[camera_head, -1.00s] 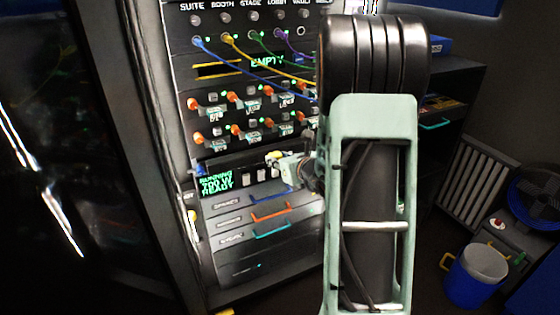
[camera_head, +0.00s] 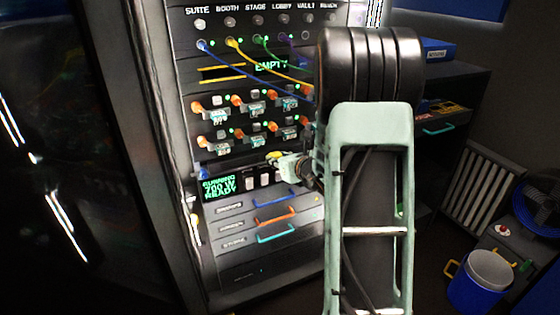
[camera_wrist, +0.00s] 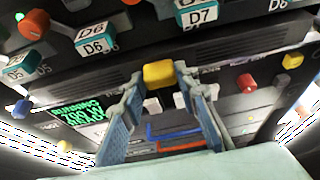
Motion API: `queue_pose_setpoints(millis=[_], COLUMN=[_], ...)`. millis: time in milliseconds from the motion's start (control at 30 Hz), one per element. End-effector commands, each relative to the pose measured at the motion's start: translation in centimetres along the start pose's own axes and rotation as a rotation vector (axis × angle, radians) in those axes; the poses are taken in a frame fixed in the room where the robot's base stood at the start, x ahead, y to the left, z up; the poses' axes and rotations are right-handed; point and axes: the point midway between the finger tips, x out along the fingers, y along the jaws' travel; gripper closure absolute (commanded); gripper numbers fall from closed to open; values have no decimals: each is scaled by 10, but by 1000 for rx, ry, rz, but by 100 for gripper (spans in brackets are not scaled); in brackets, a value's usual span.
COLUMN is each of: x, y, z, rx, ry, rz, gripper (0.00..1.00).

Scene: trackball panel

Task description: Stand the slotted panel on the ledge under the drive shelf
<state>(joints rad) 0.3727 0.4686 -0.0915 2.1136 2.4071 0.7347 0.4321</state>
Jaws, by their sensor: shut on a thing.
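The slotted panel (camera_wrist: 235,47) is a wide dark strip with vent slots at both sides, seen in the wrist view just below the drive row. A yellow block (camera_wrist: 158,74) at its middle appears to be its grip. My gripper (camera_wrist: 161,84) is shut on this block, one finger on each side. In the head view my gripper (camera_head: 287,162) is at the rack, partly behind my arm. The drive shelf (camera_head: 246,108) carries orange-knobbed drives in two rows. The ledge is hidden, and whether the panel touches it cannot be told.
A green-lit display (camera_head: 219,186) and white buttons sit below the panel. Drawers with blue, orange and teal handles (camera_head: 276,233) are lower. Colored cables (camera_head: 262,62) hang above. A blue bucket (camera_head: 478,287) and a radiator (camera_head: 484,187) stand right.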

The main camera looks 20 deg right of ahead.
Motion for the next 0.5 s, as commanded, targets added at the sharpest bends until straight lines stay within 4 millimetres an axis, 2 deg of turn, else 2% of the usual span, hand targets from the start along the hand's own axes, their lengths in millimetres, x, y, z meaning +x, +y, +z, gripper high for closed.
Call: queue_pose_setpoints(millis=[500], x=[12], y=[0], z=[7], rx=[-1], ry=[-3], rz=[1], gripper=[100])
